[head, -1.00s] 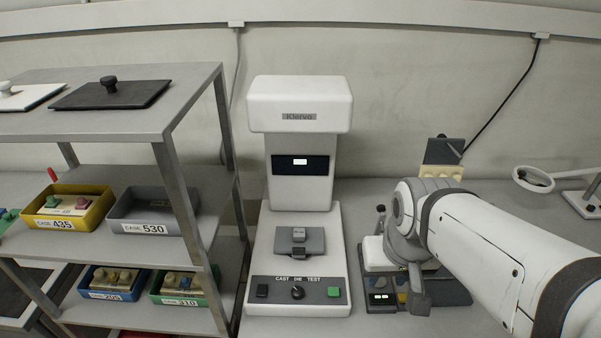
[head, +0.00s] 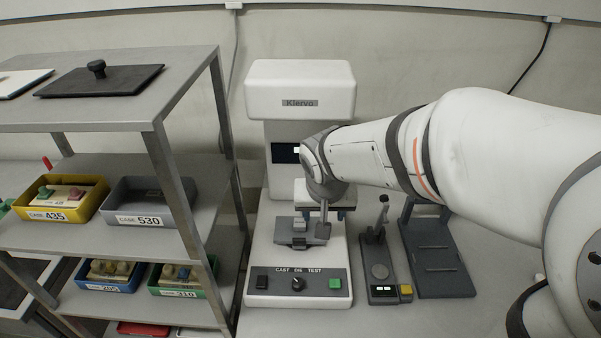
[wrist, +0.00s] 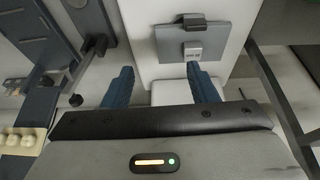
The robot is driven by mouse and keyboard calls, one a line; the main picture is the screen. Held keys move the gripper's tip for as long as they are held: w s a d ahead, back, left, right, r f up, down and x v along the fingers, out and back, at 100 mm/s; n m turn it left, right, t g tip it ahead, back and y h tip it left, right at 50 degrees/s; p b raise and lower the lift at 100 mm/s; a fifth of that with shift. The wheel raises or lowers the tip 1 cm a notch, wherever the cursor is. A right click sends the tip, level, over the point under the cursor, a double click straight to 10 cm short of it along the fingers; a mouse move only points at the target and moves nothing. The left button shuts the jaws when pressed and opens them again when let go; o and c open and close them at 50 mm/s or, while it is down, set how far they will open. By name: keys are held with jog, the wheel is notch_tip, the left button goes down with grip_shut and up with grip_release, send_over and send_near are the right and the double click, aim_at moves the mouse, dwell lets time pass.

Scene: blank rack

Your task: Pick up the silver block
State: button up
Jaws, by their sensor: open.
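The silver block (head: 299,226) sits on the grey plate (head: 284,237) of the white test machine, partly hidden by my arm in the head view. It also shows in the wrist view (wrist: 193,50), small and grey, next to a dark clamp-like part (wrist: 194,20). My gripper (head: 323,214) is over the machine's base, close to the block and a little right of it. In the wrist view my gripper (wrist: 160,71) has its two blue fingers well apart, with nothing between them. The block lies just beyond the right fingertip there, apart from it as far as I can tell.
The machine's tall head (head: 300,95) and column stand behind my gripper. A control panel (head: 297,283) is at its front. A dark device (head: 380,270) and a dark stand (head: 437,262) stand to the right. A metal shelf (head: 188,190) with case trays is close on the left.

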send_near(300, 222)
jog(key=f, duration=0.1)
jog(key=x, duration=0.7)
jog(key=shift+w+f, duration=0.2)
jog(key=shift+f, duration=0.05)
jog(key=shift+t, duration=0.3)
jog(key=shift+c, duration=0.4)
jog(key=c, duration=1.1)
